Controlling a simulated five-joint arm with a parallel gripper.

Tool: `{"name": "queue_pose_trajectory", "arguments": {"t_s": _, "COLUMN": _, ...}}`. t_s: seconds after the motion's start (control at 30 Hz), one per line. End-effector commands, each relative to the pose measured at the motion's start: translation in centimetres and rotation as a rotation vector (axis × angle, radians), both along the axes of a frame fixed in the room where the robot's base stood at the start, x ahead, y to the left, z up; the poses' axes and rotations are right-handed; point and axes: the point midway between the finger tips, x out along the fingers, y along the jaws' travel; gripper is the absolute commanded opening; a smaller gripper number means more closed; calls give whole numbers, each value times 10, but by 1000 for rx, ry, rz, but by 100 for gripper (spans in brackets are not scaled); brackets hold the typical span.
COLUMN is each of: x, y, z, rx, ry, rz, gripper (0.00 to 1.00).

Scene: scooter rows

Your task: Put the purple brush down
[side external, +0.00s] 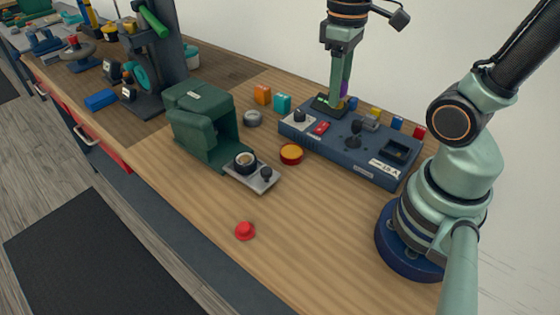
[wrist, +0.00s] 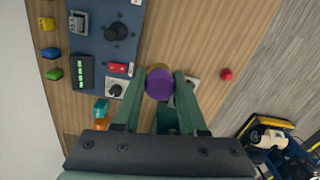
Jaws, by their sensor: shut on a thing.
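The purple brush (wrist: 160,83) is between the two fingers of my gripper (wrist: 159,76) in the wrist view, seen end-on as a round purple shape. My gripper is shut on it. In the side view my gripper (side external: 341,94) is at the far side of the blue control panel (side external: 345,152), with a sliver of the purple brush (side external: 344,89) showing. Most of the brush is hidden by the fingers there. It looks held above the bench; the exact height cannot be told.
A green machine (side external: 205,122) with a metal plate stands left of the panel. An amber disc (side external: 291,154), grey disc (side external: 252,118), and orange (side external: 263,94) and teal (side external: 282,103) blocks lie between. A red knob (side external: 245,231) sits in front; bare wood surrounds it.

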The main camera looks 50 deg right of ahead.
Motion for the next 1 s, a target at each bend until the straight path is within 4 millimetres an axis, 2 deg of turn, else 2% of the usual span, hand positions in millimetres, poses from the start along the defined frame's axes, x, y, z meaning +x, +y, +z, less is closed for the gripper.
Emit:
{"name": "queue_pose_trajectory", "arguments": {"t_s": 0.17, "x": -4, "y": -1, "z": -25, "rx": 2, "ry": 8, "rz": 3, "gripper": 0}}
{"name": "queue_pose_trajectory", "arguments": {"t_s": 0.43, "x": -5, "y": -1, "z": -92, "rx": 2, "ry": 12, "rz": 3, "gripper": 0}}
{"name": "queue_pose_trajectory", "arguments": {"t_s": 0.7, "x": -4, "y": -1, "z": -141, "rx": 2, "ry": 9, "rz": 2, "gripper": 0}}
{"name": "queue_pose_trajectory", "arguments": {"t_s": 0.83, "x": -3, "y": -1, "z": -156, "rx": 1, "ry": 5, "rz": 2, "gripper": 0}}
{"name": "queue_pose_trajectory", "arguments": {"t_s": 1.0, "x": -2, "y": -1, "z": -164, "rx": 1, "ry": 2, "rz": 2, "gripper": 0}}
